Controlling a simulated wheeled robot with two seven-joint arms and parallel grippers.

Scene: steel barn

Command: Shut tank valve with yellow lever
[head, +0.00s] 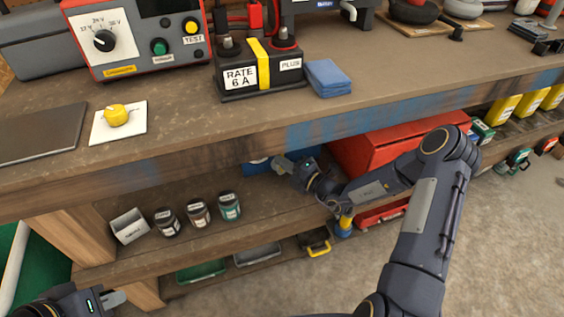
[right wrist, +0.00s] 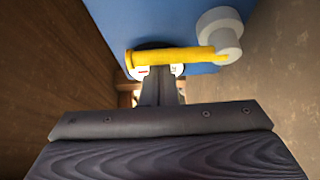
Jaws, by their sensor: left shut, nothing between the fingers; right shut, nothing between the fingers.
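The yellow lever (right wrist: 178,56) shows in the right wrist view, lying nearly level across the picture in front of the blue tank (right wrist: 130,18). Its left end is by a dark round part with a white and red label, and its right end is by a pale grey round fitting (right wrist: 220,34). My right gripper (right wrist: 160,82) is shut and empty, its fingertips just below the lever's left half; I cannot tell whether they touch it. In the head view my right gripper (head: 283,165) is beneath the workbench beside the blue tank (head: 257,167). My left gripper (head: 112,299) is shut and empty at lower left.
The workbench top (head: 190,130) overhangs the shelf (head: 270,205) where my right arm reaches in. Several small jars (head: 198,214) stand left of the tank. A red box (head: 385,148) is close behind my right forearm. Brown surfaces flank the gripper in the wrist view.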

